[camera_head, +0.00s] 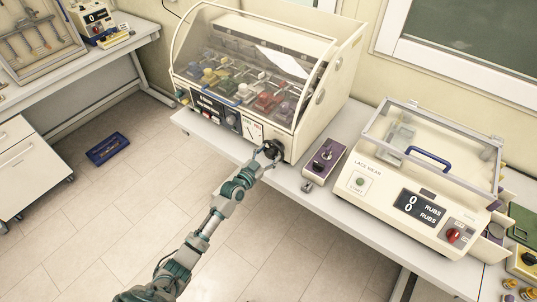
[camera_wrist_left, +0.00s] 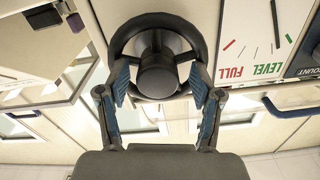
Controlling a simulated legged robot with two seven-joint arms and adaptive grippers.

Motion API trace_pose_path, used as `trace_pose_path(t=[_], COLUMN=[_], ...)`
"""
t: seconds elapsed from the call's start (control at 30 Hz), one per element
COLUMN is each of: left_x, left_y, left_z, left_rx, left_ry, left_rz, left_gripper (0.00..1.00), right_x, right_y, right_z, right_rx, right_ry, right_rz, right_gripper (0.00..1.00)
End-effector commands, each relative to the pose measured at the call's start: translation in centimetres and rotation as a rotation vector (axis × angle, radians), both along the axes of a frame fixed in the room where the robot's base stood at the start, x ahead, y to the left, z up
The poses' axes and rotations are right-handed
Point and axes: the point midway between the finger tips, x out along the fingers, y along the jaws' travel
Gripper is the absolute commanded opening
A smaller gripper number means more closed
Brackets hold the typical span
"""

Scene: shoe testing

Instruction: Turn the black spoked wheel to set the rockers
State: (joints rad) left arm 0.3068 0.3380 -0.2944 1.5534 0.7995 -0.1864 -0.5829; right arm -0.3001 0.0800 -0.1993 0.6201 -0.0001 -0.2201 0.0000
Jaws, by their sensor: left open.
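The black spoked wheel (camera_head: 273,149) is on the lower right of the front of the cream machine (camera_head: 330,75) with a clear hood. In the left wrist view the wheel (camera_wrist_left: 158,22) shows its dark rim, spokes and round hub. My left gripper (camera_head: 265,157) is right at the wheel in the head view. In the wrist view its two blue-padded fingers (camera_wrist_left: 160,82) are open, one on each side of the hub; whether they touch the wheel I cannot tell. The rockers under the hood look like several coloured pieces (camera_head: 240,92). My right gripper is not in view.
A gauge marked LEVEL and FULL (camera_wrist_left: 262,35) is beside the wheel. A purple box with a knob (camera_head: 324,160) and the lace wear machine (camera_head: 370,195) stand to the right on the bench. A blue tray (camera_head: 107,148) lies on the otherwise open floor at left.

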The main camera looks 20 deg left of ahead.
Motion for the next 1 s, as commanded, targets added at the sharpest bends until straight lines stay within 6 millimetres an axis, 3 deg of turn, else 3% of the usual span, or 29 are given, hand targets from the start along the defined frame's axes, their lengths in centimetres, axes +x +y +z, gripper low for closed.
trace_pose_path(t=[0.23, 0.5, 0.7, 1.0], left_x=[-1.5, -7.0, -10.1, -11.1], left_y=[0.5, 2.6, 3.8, 4.1], left_z=[-0.3, -0.4, -0.4, -0.3], left_rx=[0.002, 0.002, 0.001, 0.0], left_ry=[0.004, 0.004, 0.004, 0.002], left_rz=[0.0, 0.0, 0.0, -0.001], left_gripper=[0.66, 0.66, 0.66, 0.66], right_x=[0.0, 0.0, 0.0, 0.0], right_y=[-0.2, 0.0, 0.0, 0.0], right_z=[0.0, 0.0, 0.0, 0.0], right_rx=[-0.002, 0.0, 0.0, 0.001], right_ry=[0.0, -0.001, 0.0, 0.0], right_rz=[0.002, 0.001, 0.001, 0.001], right_gripper=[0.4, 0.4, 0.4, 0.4])
